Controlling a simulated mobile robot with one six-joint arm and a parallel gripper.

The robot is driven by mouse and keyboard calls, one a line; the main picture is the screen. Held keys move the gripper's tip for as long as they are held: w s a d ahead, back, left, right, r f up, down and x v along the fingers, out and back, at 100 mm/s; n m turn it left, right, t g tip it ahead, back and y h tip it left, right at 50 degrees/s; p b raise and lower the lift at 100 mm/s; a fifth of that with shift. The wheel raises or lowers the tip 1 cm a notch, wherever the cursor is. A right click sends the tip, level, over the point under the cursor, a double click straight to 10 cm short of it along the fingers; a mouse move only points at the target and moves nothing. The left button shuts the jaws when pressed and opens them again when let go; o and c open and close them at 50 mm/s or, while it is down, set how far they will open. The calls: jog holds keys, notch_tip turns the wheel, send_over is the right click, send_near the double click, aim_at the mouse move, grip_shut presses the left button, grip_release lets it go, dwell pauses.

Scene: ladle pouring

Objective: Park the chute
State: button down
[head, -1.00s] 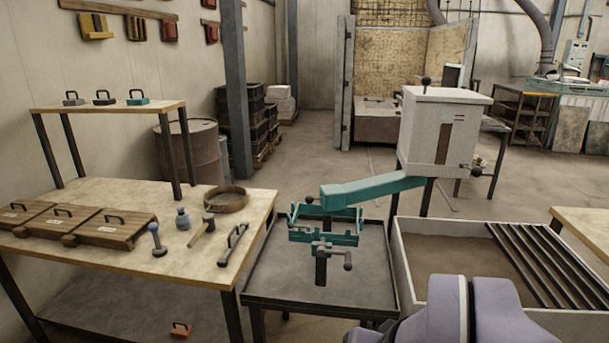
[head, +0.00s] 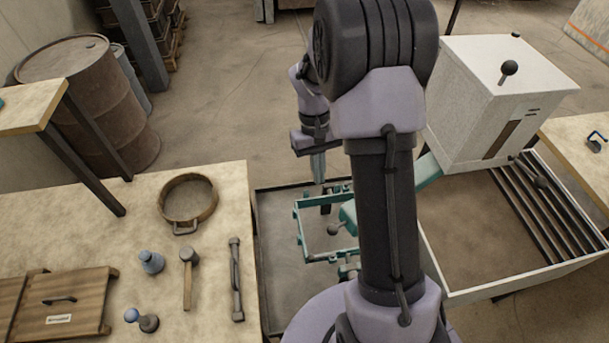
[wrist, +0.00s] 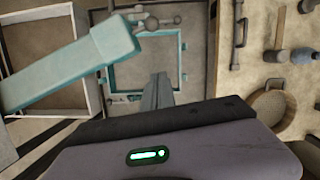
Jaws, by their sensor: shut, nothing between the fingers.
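The teal chute (wrist: 70,72) runs from the white hopper (head: 490,105) to above the teal square frame (head: 298,222). My arm hides its middle in the head view, where its outer end (head: 348,214) shows over the frame's right side. A ball-ended knob (head: 334,229) shows by that end. My gripper (head: 318,176) points down above the frame's far side. In the wrist view my gripper (wrist: 158,82) is shut and empty, beside the chute's end and apart from it in the picture. I cannot tell their gap in depth.
A grey tray table (head: 275,262) lies under the frame. A white-walled sand bin (head: 490,292) with dark bars stands right. A wooden bench (head: 215,255) at left holds a sieve (head: 188,199), a mallet (head: 187,280) and other tools. A rusty drum (head: 95,105) stands behind.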

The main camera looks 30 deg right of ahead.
jog(key=s+f+b, duration=0.2)
jog(key=s+f, duration=0.5)
jog(key=f, duration=0.2)
jog(key=shift+a, duration=0.3)
jog(key=shift+s, duration=0.25)
